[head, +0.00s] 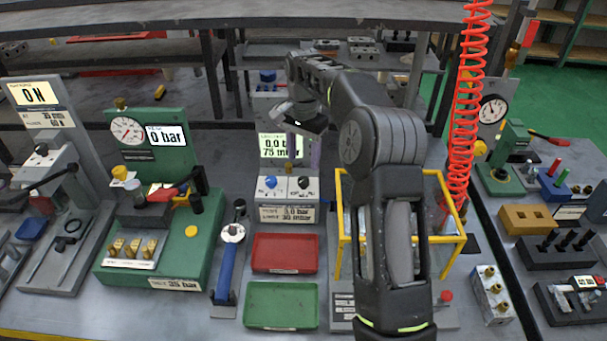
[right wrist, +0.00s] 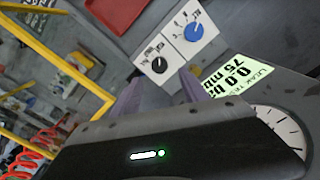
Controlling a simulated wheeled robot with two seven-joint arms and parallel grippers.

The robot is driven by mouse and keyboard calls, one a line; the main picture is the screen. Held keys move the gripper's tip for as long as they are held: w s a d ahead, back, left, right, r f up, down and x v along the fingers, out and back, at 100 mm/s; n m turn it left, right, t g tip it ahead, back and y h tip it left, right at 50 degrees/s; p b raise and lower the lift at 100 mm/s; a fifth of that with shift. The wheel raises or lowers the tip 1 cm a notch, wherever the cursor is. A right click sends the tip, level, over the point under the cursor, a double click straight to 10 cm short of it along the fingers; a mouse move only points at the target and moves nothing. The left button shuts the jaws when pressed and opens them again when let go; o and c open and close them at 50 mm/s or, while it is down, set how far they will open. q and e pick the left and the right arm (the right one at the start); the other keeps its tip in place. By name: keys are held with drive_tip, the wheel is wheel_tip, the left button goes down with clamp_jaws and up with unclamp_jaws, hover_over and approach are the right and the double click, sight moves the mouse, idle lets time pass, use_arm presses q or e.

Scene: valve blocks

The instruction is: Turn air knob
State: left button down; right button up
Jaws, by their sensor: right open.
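A white control box (head: 288,189) carries a blue knob (head: 270,183) on its left and a black knob (head: 303,183) on its right. Which of them is the air knob I cannot tell. In the right wrist view both the black knob (right wrist: 159,65) and the blue knob (right wrist: 194,31) show. My right gripper (head: 303,163) is open and empty, above and behind the box. In the right wrist view its two purple-grey fingers (right wrist: 160,84) point toward the black knob, with no contact visible. My left gripper is not in view.
A green-lit display (head: 281,145) reading 0.0 bar stands behind the box. Red (head: 285,235) and green (head: 248,305) trays lie in front. A yellow frame (head: 342,225) and coiled red hose (head: 466,110) are on the right. A green test stand (head: 190,250) is on the left.

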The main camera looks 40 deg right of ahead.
sight(304, 180)
wheel_tip(304, 180, down, 7)
drive_tip(key=shift+r+p, duration=0.1)
drive_tip(key=shift+p, duration=0.5)
drive_tip(key=shift+c, duration=0.2)
clamp_jaws()
